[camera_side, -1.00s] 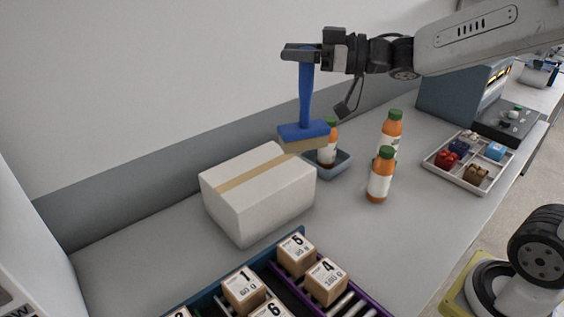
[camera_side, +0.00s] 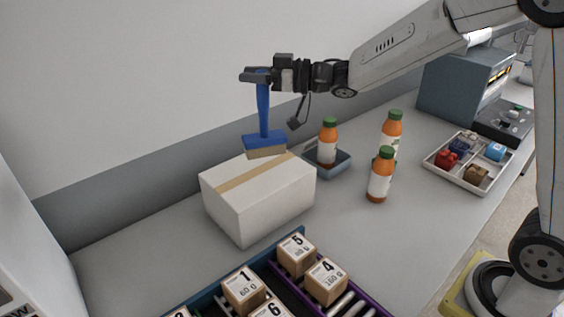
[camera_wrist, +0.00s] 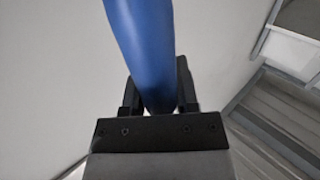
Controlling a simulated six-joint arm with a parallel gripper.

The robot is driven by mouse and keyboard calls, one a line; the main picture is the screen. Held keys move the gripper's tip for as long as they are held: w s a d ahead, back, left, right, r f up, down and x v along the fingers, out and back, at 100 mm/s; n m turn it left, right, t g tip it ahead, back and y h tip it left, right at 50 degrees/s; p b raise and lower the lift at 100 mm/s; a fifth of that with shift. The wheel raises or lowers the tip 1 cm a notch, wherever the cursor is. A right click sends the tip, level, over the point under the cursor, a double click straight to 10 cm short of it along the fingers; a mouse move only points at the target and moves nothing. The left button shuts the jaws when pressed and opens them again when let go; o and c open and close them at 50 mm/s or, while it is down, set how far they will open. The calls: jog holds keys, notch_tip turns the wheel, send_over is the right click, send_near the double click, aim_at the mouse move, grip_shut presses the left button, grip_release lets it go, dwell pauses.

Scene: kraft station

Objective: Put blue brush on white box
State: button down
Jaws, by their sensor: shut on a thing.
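The blue brush (camera_side: 263,112) hangs upright from my gripper (camera_side: 257,76), bristles down. My gripper is shut on the top end of its handle. The white box (camera_side: 258,208) stands on the grey table, with a tan tape strip along its top. In the side view the brush head overlaps the back part of the box top; I cannot tell whether the bristles touch it. In the wrist view the blue handle (camera_wrist: 143,45) runs between the two black fingers (camera_wrist: 158,95); the brush head and the box are not clearly seen there.
Orange bottles stand right of the box, one in a small grey tray (camera_side: 343,165), another nearer (camera_side: 380,176). Numbered cubes (camera_side: 297,254) sit on a roller rack in front. A white tray (camera_side: 468,162) with coloured items lies farther right. The wall is behind.

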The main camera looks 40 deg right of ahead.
jog(key=shift+w+a+f, duration=0.2)
jog(key=shift+w+f, duration=0.95)
jog(key=shift+f, duration=0.25)
jog(key=shift+w+f, duration=0.15)
jog(key=shift+f, duration=0.8)
jog(key=shift+w+f, duration=0.15)
jog(key=shift+f, duration=0.9)
jog(key=shift+c, duration=1.8)
grip_release()
jog(key=shift+r, duration=0.2)
jog(key=v, duration=1.2)
